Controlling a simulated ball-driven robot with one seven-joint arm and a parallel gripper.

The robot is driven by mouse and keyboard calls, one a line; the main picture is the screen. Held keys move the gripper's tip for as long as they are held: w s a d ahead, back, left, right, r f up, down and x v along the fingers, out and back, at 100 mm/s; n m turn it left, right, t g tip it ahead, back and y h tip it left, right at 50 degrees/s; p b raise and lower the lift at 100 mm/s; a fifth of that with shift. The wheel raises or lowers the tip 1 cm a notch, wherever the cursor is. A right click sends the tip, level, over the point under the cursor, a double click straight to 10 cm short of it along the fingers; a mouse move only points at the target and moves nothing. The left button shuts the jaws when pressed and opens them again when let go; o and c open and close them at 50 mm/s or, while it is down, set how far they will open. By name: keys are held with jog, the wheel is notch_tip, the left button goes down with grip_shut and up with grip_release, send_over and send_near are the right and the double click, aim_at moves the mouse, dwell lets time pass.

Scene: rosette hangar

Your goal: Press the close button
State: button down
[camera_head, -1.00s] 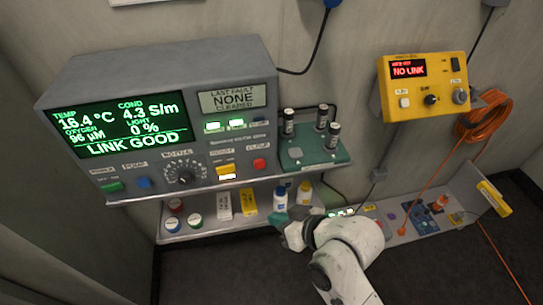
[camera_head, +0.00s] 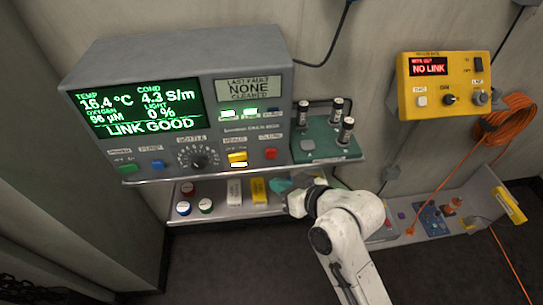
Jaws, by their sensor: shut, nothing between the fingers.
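The red button (camera_head: 270,153) is on the lower right of the grey console's (camera_head: 180,60) front panel. The small label above it looks like "CLOSE" but is hard to read. My gripper (camera_head: 279,186) is shut and empty, its teal fingers below the red button and apart from it, in front of the lower shelf. The button is in plain view, with nothing in front of it.
Left of the red button are a yellow switch (camera_head: 237,157), a dial (camera_head: 199,160), a blue button (camera_head: 158,164) and a green button (camera_head: 127,168). A green tray (camera_head: 312,152) with vials stands to the right. A yellow box (camera_head: 480,75) hangs farther right.

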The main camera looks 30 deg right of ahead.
aim_at(266, 160)
jog(key=shift+w+d+b, duration=0.1)
jog(key=shift+w+d, duration=0.2)
jog(key=shift+w, duration=0.6)
jog(key=shift+w+d+b, duration=0.1)
jog(key=shift+w+d, duration=0.2)
jog(key=shift+w, duration=0.6)
jog(key=shift+w+d+b, duration=0.1)
jog(key=shift+w+d, duration=0.2)
jog(key=shift+w, duration=0.6)
jog(key=shift+w, duration=0.1)
jog(key=shift+w+d, duration=0.15)
jog(key=shift+w, duration=0.15)
jog(key=shift+w+d, duration=0.15)
jog(key=shift+w, duration=0.3)
dwell(0.6)
jog(key=shift+s, duration=0.1)
jog(key=shift+s+a+p, duration=0.3)
jog(key=shift+s+p, duration=0.2)
jog(key=shift+s, duration=0.25)
jog(key=s, duration=0.1)
jog(key=s+a+p, duration=0.1)
jog(key=s, duration=0.2)
jog(key=shift+s+a+p, duration=0.3)
jog(key=shift+s+p, duration=0.05)
jog(key=shift+s, duration=0.05)
